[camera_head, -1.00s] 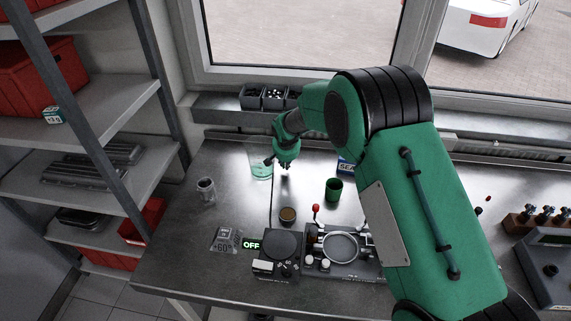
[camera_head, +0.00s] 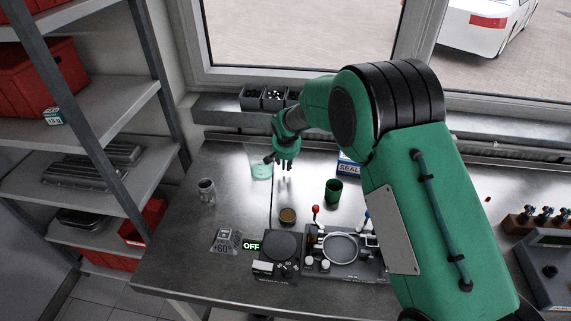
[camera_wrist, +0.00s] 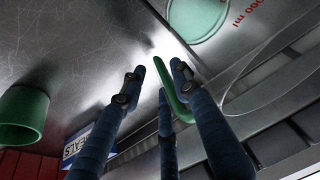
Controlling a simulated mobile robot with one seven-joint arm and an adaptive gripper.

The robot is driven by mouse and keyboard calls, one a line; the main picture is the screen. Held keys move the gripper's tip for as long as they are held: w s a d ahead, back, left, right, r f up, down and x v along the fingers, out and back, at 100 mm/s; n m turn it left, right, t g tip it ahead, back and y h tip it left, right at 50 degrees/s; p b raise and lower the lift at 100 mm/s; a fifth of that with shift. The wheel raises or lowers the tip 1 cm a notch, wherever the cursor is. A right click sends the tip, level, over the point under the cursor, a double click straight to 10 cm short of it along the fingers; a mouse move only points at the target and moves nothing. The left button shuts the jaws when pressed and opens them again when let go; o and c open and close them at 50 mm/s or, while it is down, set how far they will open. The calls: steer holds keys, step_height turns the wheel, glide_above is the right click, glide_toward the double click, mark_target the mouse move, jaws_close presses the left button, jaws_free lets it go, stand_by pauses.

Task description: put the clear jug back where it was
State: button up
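The clear jug (camera_head: 262,172) stands on the bench towards the back left, with green at its bottom. It also shows at the top of the wrist view (camera_wrist: 235,45), with red "ml" lettering, partly cut off. My gripper (camera_head: 285,180) points down just right of the jug in the head view. In the wrist view its dark fingers (camera_wrist: 160,78) are spread with their tips apart. A curved green strip (camera_wrist: 176,98) shows between the fingers; I cannot tell whether it is the jug's handle or whether a finger touches it.
A green cup (camera_head: 333,191) stands right of my gripper, before a blue-and-white box (camera_head: 348,168). A small round tin (camera_head: 288,215) and a grey metal cup (camera_head: 206,190) are nearby. A scale (camera_head: 280,246) and a fixture (camera_head: 342,252) fill the front. Bins (camera_head: 262,101) line the sill.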

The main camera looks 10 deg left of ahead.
steer(key=p+v, duration=0.1)
steer(key=v, duration=0.8)
steer(key=shift+r, duration=0.15)
steer(key=shift+s, duration=0.1)
stand_by(0.4)
steer(key=s+d+r, duration=1.9)
steer(key=d+r, duration=0.2)
steer(key=r, duration=0.1)
steer(key=s+d, duration=0.3)
steer(key=s, duration=0.6)
steer(key=s+d+r, duration=0.1)
steer(key=s+d, duration=0.3)
steer(key=s, duration=0.5)
steer(key=s+d+r+t, duration=0.1)
steer(key=s+d, duration=0.3)
steer(key=s, duration=0.6)
steer(key=shift+m+h, duration=0.3)
steer(key=shift+h, duration=0.1)
steer(key=shift+f, duration=0.2)
